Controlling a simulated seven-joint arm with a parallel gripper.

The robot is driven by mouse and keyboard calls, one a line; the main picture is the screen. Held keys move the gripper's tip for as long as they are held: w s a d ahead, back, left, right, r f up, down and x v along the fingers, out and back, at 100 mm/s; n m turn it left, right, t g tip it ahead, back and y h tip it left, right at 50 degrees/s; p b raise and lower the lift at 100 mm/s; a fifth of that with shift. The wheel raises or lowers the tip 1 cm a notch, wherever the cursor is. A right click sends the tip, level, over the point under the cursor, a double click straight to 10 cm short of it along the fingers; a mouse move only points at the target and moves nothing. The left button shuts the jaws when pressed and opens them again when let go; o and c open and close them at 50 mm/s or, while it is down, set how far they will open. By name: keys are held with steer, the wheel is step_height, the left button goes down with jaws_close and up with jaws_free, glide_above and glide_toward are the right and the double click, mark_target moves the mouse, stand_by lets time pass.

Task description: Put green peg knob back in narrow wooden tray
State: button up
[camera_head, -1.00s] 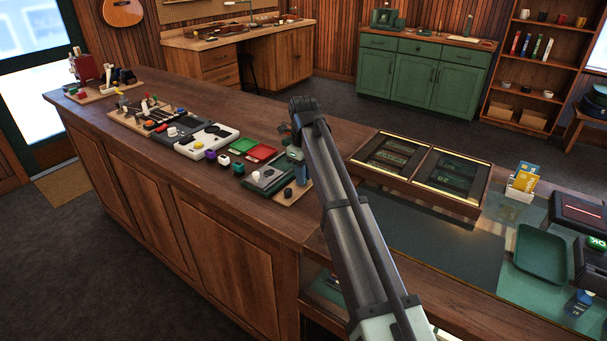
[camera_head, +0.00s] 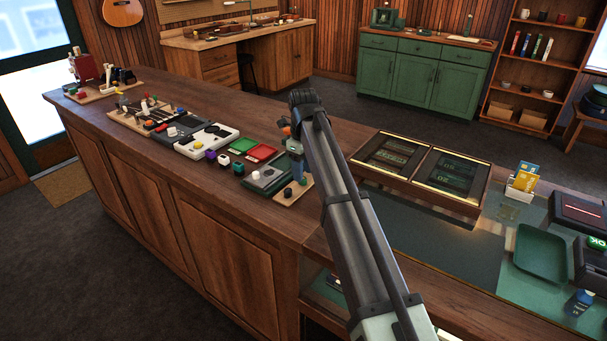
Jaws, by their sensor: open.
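A small green block-like piece (camera_head: 239,169), which may be the green peg knob, sits on the counter beside a white one and a purple one. A small light-wood tray (camera_head: 281,197) lies at the right end of the row, with a small dark piece on it; it may be the narrow wooden tray. My gripper (camera_head: 300,181) hangs low over or beside this tray, pointing down and open. My arm hides part of it, and I cannot tell whether anything is between the fingers.
Green and red trays (camera_head: 262,152), a dark green box (camera_head: 268,178) and a white panel (camera_head: 206,138) lie left of my gripper. Wooden boards with small tools (camera_head: 130,120) are farther left. A display case (camera_head: 420,168) stands to the right. The counter's front strip is clear.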

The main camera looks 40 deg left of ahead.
step_height(320, 180, up, 10)
stand_by(0.4)
steer(key=shift+s, duration=0.1)
stand_by(0.4)
